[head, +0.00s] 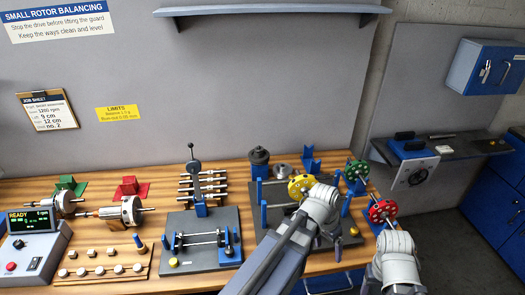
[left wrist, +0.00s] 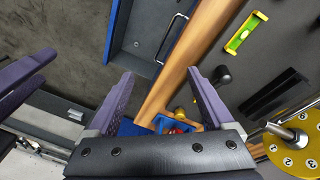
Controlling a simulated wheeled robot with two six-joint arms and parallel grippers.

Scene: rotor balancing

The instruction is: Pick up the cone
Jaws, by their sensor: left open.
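I cannot pick out the cone with certainty. A dark, round, stepped piece (head: 259,156) stands at the back of the bench, with a low grey round piece (head: 281,170) beside it. My left gripper (head: 340,236) is over the bench's front right part, pointing down. In the left wrist view its fingers (left wrist: 161,75) are spread with nothing between them.
A yellow numbered wheel (head: 300,187) is close behind my left arm and shows in the left wrist view (left wrist: 296,147). A green wheel (head: 357,170) and a red wheel (head: 382,210) stand to the right. A bubble level (left wrist: 246,33) lies on the dark plate.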

